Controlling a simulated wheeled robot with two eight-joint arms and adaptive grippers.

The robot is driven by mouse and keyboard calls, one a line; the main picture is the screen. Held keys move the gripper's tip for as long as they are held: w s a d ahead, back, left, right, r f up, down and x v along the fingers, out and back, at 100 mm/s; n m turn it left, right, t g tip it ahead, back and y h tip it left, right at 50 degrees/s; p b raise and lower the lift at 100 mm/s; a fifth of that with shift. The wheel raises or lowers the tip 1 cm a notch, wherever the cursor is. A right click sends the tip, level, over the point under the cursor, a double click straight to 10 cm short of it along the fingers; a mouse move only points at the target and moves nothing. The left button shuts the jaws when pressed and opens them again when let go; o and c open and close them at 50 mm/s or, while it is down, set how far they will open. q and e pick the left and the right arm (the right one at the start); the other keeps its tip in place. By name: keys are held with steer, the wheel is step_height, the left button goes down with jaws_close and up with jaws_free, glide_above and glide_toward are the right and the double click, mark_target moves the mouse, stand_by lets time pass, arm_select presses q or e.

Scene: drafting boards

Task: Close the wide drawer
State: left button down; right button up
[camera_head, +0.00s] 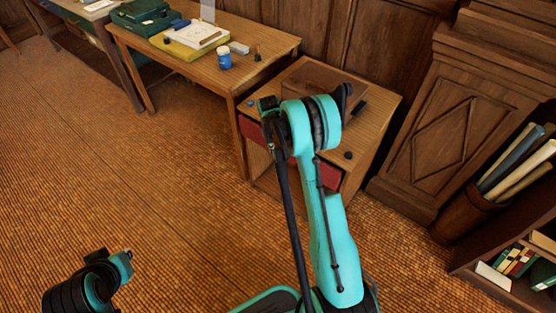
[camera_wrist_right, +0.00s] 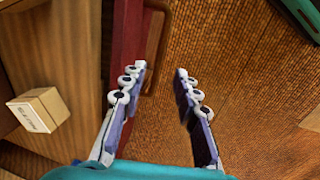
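The wide drawer has a dark red front (camera_head: 325,175) below the top of the wooden cabinet, partly hidden behind my right arm in the head view. How far it stands open is hard to tell there. In the right wrist view the red front (camera_wrist_right: 128,40) runs down the upper middle, with a brown bar handle (camera_wrist_right: 158,50) on its right face. My right gripper (camera_wrist_right: 160,72) is open and empty, its fingers spread close below the handle. Only a part of my left arm shows at the lower left of the head view; its fingers are not seen.
A small cream box (camera_wrist_right: 40,110) lies at the left in the wrist view. A wooden desk (camera_head: 270,45) with a blue jar (camera_head: 224,58) stands left of the cabinet (camera_head: 375,100). A bin of rolled papers (camera_head: 465,208) stands right. The carpet (camera_head: 150,180) in front is clear.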

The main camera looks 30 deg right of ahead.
mark_target(280, 158)
steer(key=f+b, duration=0.1)
steer(key=f, duration=0.1)
steer(key=d+f, duration=0.1)
steer(key=f, duration=0.1)
steer(key=f+b, duration=0.1)
steer(key=f, duration=0.2)
steer(key=shift+w+d+b, duration=0.15)
steer(key=shift+w+b, duration=0.15)
steer(key=shift+w, duration=0.05)
jaws_close()
